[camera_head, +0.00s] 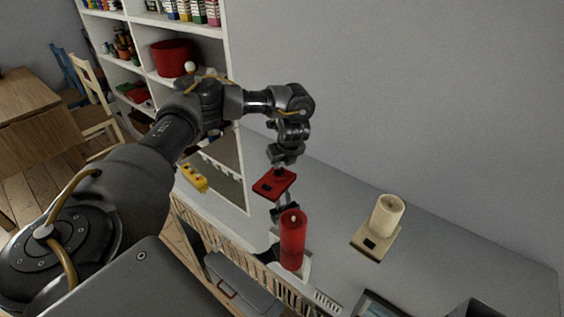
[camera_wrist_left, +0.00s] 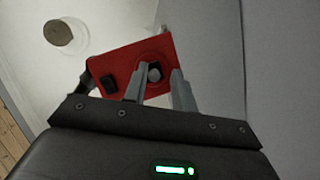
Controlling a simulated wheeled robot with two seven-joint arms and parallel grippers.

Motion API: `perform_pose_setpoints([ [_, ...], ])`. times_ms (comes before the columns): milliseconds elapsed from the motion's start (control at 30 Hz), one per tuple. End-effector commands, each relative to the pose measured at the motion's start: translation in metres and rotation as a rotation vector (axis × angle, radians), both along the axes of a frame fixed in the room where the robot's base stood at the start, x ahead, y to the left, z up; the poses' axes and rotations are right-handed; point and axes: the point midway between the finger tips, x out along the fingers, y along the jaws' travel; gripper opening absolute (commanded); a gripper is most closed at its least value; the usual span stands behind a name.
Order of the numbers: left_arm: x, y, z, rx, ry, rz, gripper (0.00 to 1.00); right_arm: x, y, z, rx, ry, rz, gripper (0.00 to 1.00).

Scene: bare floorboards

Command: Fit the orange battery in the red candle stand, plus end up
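The red candle stand (camera_head: 275,184) is a flat square plate with a dark switch, below my left gripper (camera_head: 281,168). In the left wrist view the stand (camera_wrist_left: 115,64) shows a round recess with a dark opening. A grey round end sits in it between the fingertips of my left gripper (camera_wrist_left: 160,78); I cannot tell whether this is the battery. The left fingers are a little apart. No orange shows. A dark part that looks like my right gripper (camera_head: 284,212) meets the stand's near edge, which seems held above the counter; its fingers are mostly hidden.
A red candle (camera_head: 292,240) stands upright in front of the stand. A cream candle (camera_head: 387,216) is on a cream stand (camera_head: 376,244) to the right. The grey counter (camera_head: 335,205) between them is clear. White shelves (camera_head: 230,60) with boxes and a red pot (camera_head: 172,58) rise behind left.

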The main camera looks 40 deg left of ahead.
Motion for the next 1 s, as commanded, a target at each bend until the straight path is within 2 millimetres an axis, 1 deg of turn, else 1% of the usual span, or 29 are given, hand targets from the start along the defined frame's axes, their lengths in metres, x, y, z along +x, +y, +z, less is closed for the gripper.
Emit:
perform_pose_setpoints([
  [33,-0.008,0.001,-0.012,0.0,0.027,0.001,0.33,0.0,0.0,-0.002,0.0,0.0,0.0,0.36],
  [267,-0.009,0.002,-0.01,0.001,0.027,0.002,0.33,0.0,0.0,-0.002,0.0,0.0,0.0,0.36],
  [367,-0.008,0.002,-0.002,0.0,0.025,0.002,0.33,0.0,0.0,0.0,0.0,0.0,0.0,0.36],
  [467,-0.008,-0.003,0.015,0.002,0.023,-0.003,0.33,0.0,0.0,0.007,0.0,0.0,0.0,0.36],
  [633,-0.012,-0.017,0.053,0.003,0.016,-0.005,0.33,0.0,0.002,0.018,0.002,0.0,-0.001,0.36],
  [800,-0.017,-0.031,0.085,0.002,0.013,-0.004,0.33,0.0,0.002,0.021,0.002,0.0,-0.001,0.36],
  [900,-0.02,-0.036,0.099,0.002,0.014,-0.003,0.33,0.0,0.0,0.022,0.0,0.0,0.0,0.36],
  [1000,-0.022,-0.04,0.109,0.001,0.013,0.0,0.33,-0.001,-0.001,0.022,-0.001,0.001,0.0,0.36],
])
